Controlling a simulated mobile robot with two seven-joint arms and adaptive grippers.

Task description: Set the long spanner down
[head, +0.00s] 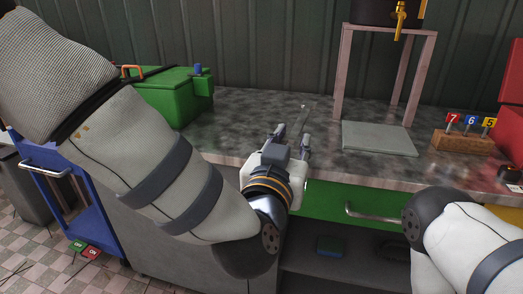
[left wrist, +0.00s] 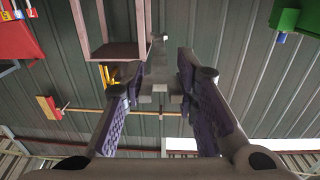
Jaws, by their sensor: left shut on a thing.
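The long spanner (head: 301,118) is a thin grey metal tool, pointing away from me over the grey mottled worktop (head: 235,120). My left gripper (head: 291,134) is shut on the spanner, near the worktop's front edge. In the left wrist view the spanner (left wrist: 160,62) sticks out between the two purple-padded fingers of the left gripper (left wrist: 159,88). Its near end is partly hidden by the fingers. I cannot tell whether the spanner touches the worktop. My right arm shows at the lower right of the head view, but its gripper is out of frame.
A green box (head: 170,97) stands at the back left of the worktop. A pinkish stand (head: 344,75) and a flat grey slab (head: 378,139) are to the right. A wooden block (head: 460,144) holds numbered tags. The worktop between green box and slab is mostly clear.

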